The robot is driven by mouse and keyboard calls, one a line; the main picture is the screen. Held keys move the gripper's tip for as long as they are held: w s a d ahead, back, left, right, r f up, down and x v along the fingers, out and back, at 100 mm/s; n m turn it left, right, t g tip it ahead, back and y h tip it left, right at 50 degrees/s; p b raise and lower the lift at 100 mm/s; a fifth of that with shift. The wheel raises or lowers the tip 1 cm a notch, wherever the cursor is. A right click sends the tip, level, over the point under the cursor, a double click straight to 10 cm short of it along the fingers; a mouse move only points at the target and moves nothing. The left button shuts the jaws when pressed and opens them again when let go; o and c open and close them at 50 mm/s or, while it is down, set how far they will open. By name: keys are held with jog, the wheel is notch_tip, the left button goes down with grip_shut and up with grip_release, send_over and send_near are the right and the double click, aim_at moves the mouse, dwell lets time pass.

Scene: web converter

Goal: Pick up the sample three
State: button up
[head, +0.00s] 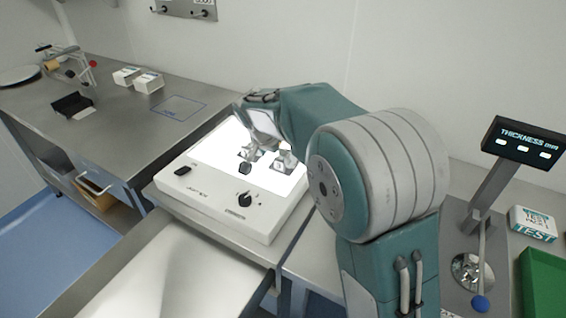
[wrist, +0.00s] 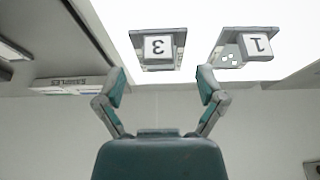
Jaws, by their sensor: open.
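Sample three (wrist: 160,47) is a small pale block marked 3 on a grey clip or holder, against the bright white panel in the wrist view. Its number appears upside down. A similar block marked 1 (wrist: 257,46) is to its right. My gripper (wrist: 161,80) is open and empty, its two fingers apart, with sample three lined up between and beyond the tips. In the head view, my gripper is low over the lit panel of the light box (head: 207,204). Two small samples show there, partly hidden by my gripper; their numbers are too small to read.
The light box has a black knob (head: 246,199) at its front. A steel bench (head: 60,140) with white boxes (head: 148,82) is at the left. A thickness gauge (head: 521,139), a test box (head: 533,223) and a green tray (head: 543,275) are at the right.

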aim_at(277, 165)
jog(key=x, duration=0.5)
jog(key=shift+w+d, duration=0.1)
jog(key=shift+d, duration=0.1)
jog(key=shift+a+f, duration=0.15)
jog(key=shift+a, duration=0.2)
jog(key=shift+c, duration=0.6)
jog(key=shift+d, duration=0.4)
jog(key=c, duration=1.1)
